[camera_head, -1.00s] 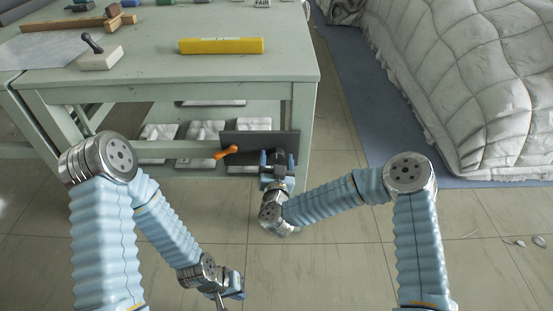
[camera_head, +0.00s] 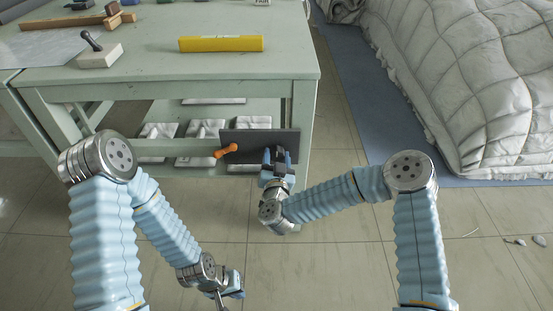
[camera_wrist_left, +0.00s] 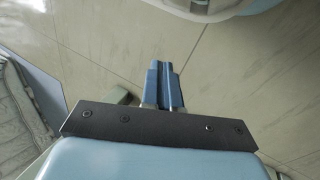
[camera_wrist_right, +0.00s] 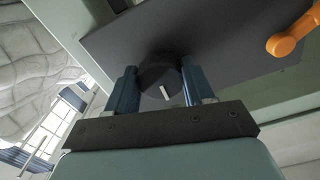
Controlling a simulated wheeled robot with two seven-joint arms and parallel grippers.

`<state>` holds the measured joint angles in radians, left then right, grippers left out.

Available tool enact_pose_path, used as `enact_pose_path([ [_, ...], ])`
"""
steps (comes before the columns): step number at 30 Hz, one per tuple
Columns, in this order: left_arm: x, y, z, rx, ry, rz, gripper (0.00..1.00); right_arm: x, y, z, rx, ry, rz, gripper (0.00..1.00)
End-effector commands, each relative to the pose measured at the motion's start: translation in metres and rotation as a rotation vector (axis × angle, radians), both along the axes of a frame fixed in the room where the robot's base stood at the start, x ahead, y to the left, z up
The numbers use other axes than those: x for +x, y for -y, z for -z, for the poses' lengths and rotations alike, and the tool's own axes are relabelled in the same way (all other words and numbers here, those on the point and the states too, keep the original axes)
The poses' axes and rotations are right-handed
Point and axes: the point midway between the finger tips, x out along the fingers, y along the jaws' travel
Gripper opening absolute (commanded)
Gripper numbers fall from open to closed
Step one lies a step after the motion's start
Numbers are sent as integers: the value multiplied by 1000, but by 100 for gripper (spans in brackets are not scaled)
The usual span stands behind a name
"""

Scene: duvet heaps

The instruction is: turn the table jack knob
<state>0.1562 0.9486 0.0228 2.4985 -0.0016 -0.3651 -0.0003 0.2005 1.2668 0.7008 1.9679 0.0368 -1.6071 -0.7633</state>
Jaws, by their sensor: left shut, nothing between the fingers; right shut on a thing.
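A black knob (camera_wrist_right: 158,76) with a white mark sits on a flat dark panel (camera_wrist_right: 205,40) in the right wrist view. My right gripper (camera_wrist_right: 162,85) is shut on the knob, one blue finger on each side. In the head view the dark panel (camera_head: 250,144) is on the table's front right, and my right gripper (camera_head: 279,158) is at its right part, mostly hiding the knob. An orange handle (camera_head: 227,151) sticks out left of the gripper. My left gripper (camera_head: 238,284) is low over the floor; its fingers are together and empty in the left wrist view (camera_wrist_left: 164,82).
The green table (camera_head: 150,78) carries a yellow block (camera_head: 221,44), a white block with a dark handle (camera_head: 100,58) and wooden tools. White pieces (camera_head: 205,128) lie on its lower shelf. A heaped duvet (camera_head: 470,80) lies right on a blue mat (camera_head: 365,120).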

Motion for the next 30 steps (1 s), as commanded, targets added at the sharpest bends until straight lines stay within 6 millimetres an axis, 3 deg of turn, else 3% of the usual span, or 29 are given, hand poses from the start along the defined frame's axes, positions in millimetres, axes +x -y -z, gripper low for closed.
enact_pose_path([
  [22, 8, -19, 64, 28, 14, -34, 0, 0, -1, 4, 626, 2, 0, 21],
  [30, 7, -16, 91, 20, 9, -28, 0, 0, -1, 4, 878, 2, 0, 21],
])
